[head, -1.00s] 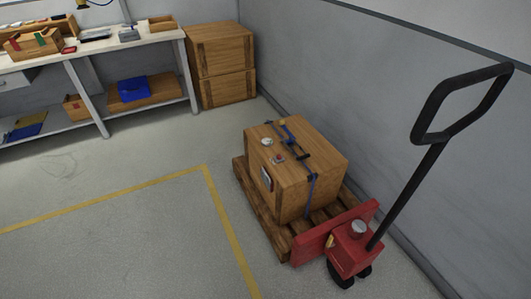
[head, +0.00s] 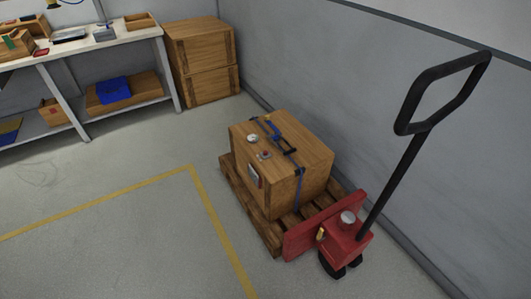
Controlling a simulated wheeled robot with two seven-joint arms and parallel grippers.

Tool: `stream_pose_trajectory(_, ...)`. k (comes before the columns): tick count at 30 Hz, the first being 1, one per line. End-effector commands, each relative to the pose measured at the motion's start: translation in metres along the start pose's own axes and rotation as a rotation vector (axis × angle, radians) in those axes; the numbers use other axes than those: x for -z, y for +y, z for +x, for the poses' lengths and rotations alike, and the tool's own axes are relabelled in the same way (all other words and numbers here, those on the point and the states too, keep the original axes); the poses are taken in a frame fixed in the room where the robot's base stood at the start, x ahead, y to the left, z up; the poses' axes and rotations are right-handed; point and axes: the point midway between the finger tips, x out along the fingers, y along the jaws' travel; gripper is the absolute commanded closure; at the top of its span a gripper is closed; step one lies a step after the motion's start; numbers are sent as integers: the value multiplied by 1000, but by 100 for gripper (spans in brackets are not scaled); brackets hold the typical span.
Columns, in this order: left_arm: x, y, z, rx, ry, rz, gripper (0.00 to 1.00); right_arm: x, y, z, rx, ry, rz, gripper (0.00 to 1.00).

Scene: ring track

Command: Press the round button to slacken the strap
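A wooden crate (head: 300,172) sits on a wooden pallet (head: 262,226) near the right wall. A blue strap (head: 299,187) with a dark buckle runs over the crate's top and down its front side. On the top left of the strap are a pale round knob or dial (head: 252,139) and a small reddish round button (head: 264,155) on a light plate. A framed panel (head: 255,175) is on the crate's left side. Neither of my grippers is in view.
A red pallet jack (head: 345,245) with a tall black handle (head: 400,180) stands at the pallet's right end. Stacked wooden boxes (head: 203,60) and a workbench (head: 85,50) stand at the back. Open floor with a yellow line (head: 220,228) lies to the left.

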Motion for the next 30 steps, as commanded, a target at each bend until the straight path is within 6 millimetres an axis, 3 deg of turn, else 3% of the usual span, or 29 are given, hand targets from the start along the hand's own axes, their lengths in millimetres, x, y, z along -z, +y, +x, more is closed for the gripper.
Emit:
stream_pose_trajectory(1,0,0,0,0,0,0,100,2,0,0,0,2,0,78)
stream_pose_trajectory(6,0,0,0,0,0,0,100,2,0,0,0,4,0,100)
stream_pose_trajectory(30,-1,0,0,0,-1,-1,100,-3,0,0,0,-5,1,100)
